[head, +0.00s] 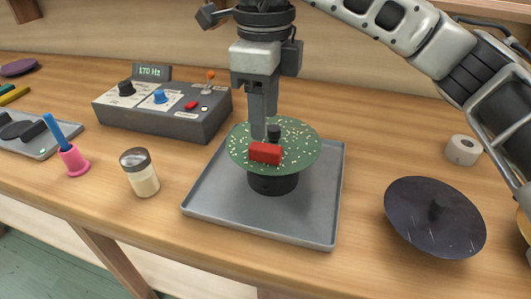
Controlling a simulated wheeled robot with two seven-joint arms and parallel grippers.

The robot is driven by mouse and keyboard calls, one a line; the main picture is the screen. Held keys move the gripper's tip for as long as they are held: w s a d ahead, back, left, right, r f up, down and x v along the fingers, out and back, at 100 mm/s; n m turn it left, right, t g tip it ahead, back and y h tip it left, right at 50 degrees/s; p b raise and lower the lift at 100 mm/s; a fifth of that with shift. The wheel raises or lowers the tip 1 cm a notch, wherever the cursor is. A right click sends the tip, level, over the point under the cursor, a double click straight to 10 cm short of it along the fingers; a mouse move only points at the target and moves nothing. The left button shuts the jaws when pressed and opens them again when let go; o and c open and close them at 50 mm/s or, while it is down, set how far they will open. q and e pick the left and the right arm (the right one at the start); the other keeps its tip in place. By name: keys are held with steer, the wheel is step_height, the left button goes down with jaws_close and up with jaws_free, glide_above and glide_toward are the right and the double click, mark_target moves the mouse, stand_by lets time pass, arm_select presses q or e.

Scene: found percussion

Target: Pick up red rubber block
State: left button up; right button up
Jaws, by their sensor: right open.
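The red rubber block (265,153) lies on the front part of a round green speckled plate (298,148), beside a small dark knob (274,132) at its middle. My right gripper (263,130) points straight down just behind the block. Its fingers are open, with the tips close above the plate. I cannot tell whether they touch the block. My left gripper is not in view.
The plate rests on a black base (272,185) in a grey metal tray (225,207). A control box (165,108) stands behind left. A jar (139,172) and a pink holder (74,161) are at left. A dark disc (435,217) and a white roll (463,150) are at right.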

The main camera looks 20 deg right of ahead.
mark_target(265, 147)
steer(key=shift+w+d+f+p, duration=0.1)
steer(key=shift+f+p, duration=0.3)
steer(key=shift+f, duration=2.7)
jaws_close()
